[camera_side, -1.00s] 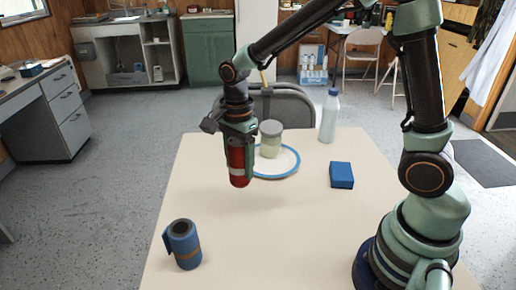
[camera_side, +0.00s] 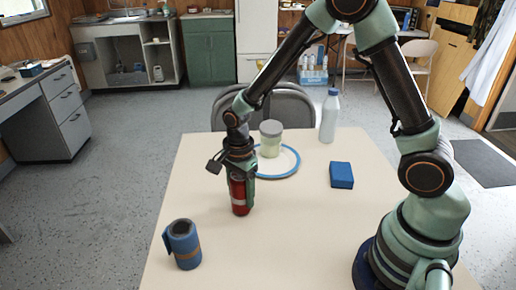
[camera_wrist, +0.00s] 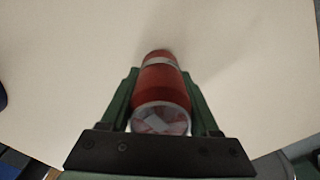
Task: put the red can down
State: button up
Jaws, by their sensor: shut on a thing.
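The red can (camera_side: 239,197) has a pale band and is upright in the side view, low at the table's left part. I cannot tell for sure whether its base touches the table. My gripper (camera_side: 241,180) is shut on the can from above. In the wrist view the red can (camera_wrist: 162,88) lies between the two green fingers of my gripper (camera_wrist: 164,98), its round end facing the camera. The table (camera_side: 300,225) is cream and bare around the can.
A white plate with a blue rim (camera_side: 292,172) stands behind the can, with a jar (camera_side: 270,146) on it. A blue block (camera_side: 341,175) and a pale bottle (camera_side: 329,116) are to the right. The front middle is clear.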

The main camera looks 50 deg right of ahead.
jog(key=shift+f, duration=0.1)
jog(key=o, duration=1.3)
notch_tip(320, 180, up, 12)
jog(key=shift+r, duration=0.2)
jog(key=s+d+r+n+t, duration=0.5)
jog(key=s+r+n, duration=0.4)
jog(key=n, duration=0.9)
jog(key=shift+s+d+r+t, duration=0.25)
jog(key=shift+s+d+t, duration=0.05)
jog(key=shift+s+d, duration=0.05)
